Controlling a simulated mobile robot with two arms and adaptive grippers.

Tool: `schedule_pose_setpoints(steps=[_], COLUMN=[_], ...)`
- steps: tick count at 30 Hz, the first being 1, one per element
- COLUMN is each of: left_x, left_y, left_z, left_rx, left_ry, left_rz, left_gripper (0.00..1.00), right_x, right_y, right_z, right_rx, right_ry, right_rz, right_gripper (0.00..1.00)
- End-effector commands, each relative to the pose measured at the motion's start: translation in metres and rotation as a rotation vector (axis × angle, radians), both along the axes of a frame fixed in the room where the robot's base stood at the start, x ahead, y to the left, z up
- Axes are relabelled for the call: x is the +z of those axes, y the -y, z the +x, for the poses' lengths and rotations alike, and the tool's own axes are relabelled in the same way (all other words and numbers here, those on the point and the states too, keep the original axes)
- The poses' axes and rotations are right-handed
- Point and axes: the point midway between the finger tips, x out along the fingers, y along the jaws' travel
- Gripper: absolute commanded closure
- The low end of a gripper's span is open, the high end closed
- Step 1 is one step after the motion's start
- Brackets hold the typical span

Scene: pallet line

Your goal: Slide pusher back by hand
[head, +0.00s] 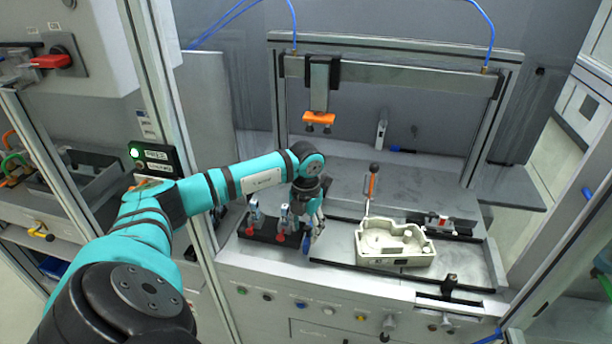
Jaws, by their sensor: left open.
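My left arm reaches in from the left, and its gripper (312,228) points down over the front left of the station bench. The gripper is open. A small blue piece (307,243) shows right at its fingertips; I cannot tell whether they touch. Which part is the pusher is not clear from this view. A lever with an orange grip (372,184) stands upright behind a beige cast tray part (395,259), right of the gripper. Two toggle clamps with red tips (281,238) stand just left of the gripper, partly hidden by it. My right gripper is not in view.
A gantry frame (400,72) spans the bench, with an orange gripping head (318,118) hanging from it. A small fixture with a red part (440,222) sits at the right. Buttons line the front panel (345,315). An upright post (165,120) stands beside my arm.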

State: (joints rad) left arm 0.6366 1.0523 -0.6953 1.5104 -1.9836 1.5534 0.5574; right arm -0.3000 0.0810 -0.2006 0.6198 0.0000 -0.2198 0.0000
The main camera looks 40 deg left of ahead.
Motion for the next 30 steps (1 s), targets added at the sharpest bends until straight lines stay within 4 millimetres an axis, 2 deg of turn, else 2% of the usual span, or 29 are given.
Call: schedule_pose_setpoints(steps=[5,8,15,21,24,30], left_x=[0.009,0.025,0.077,0.108,0.117,0.120], left_y=[0.000,0.000,-0.001,-0.001,-0.001,-0.002], left_z=[0.000,0.000,0.000,0.000,0.000,-0.001], left_rx=[-0.001,0.000,0.000,0.002,0.002,0.002], left_ry=[0.001,0.003,0.005,0.003,0.002,0.000], left_rz=[-0.001,0.000,0.000,0.000,0.000,0.000], left_gripper=[0.55,0.55,0.55,0.55,0.55,0.55], right_x=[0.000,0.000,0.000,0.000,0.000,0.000], right_y=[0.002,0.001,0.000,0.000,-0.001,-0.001], right_z=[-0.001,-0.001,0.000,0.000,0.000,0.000], right_rx=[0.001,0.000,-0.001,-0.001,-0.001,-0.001], right_ry=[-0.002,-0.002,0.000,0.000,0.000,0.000], right_rz=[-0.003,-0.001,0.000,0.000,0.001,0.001], right_gripper=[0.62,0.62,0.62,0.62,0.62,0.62])
